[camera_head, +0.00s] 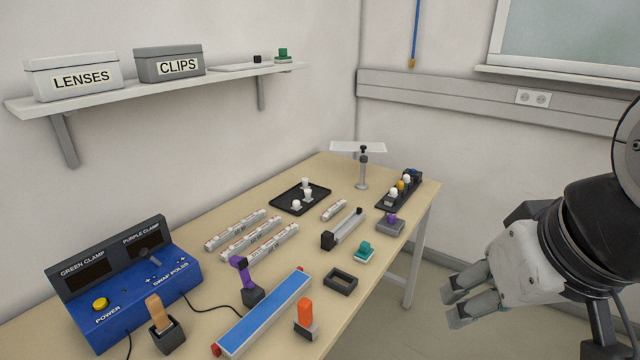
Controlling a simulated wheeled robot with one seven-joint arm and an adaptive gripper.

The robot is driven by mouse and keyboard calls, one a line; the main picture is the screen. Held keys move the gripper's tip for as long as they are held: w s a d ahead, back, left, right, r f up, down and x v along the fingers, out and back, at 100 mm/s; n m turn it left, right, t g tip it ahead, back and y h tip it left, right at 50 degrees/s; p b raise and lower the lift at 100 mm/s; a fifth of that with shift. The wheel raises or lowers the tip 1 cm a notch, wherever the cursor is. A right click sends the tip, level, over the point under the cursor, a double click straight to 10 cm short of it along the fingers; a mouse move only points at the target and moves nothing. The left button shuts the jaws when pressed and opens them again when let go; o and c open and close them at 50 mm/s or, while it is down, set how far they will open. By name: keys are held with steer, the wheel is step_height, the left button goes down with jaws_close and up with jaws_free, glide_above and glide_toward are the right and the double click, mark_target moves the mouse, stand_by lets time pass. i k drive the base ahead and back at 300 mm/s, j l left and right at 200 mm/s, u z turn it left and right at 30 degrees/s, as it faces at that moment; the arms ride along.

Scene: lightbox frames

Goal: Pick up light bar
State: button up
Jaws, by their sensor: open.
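Several pale bars with printed labels lie on the table and look like light bars; I cannot tell which one is meant. Three long ones lie side by side near the middle left: a back bar (236,229), a middle bar (250,235) and a front bar (262,243). A shorter bar (334,210) lies apart to their right. A long blue-topped bar (262,314) with red ends lies near the front. My gripper (455,302) is open and empty, off the table's right side, well away from all the bars.
A blue control box (125,285) stands at the table's front left. Upright purple (245,272), orange (305,315) and wooden-topped (158,312) clamps stand near the front. A black tray (282,202) and a post with a white plate (362,168) stand farther back.

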mark_target(237, 247)
steer(key=u, duration=0.45)
steer(key=i+l+u, duration=0.2)
steer(key=u, duration=0.25)
steer(key=i+l+u, duration=0.15)
steer(key=l+u, duration=0.35)
steer(key=i+l+u, duration=0.15)
steer(key=u, duration=0.3)
steer(key=i+l+u, duration=0.15)
steer(key=l, duration=0.8)
steer(key=l+u, duration=0.1)
steer(key=l, duration=0.9)
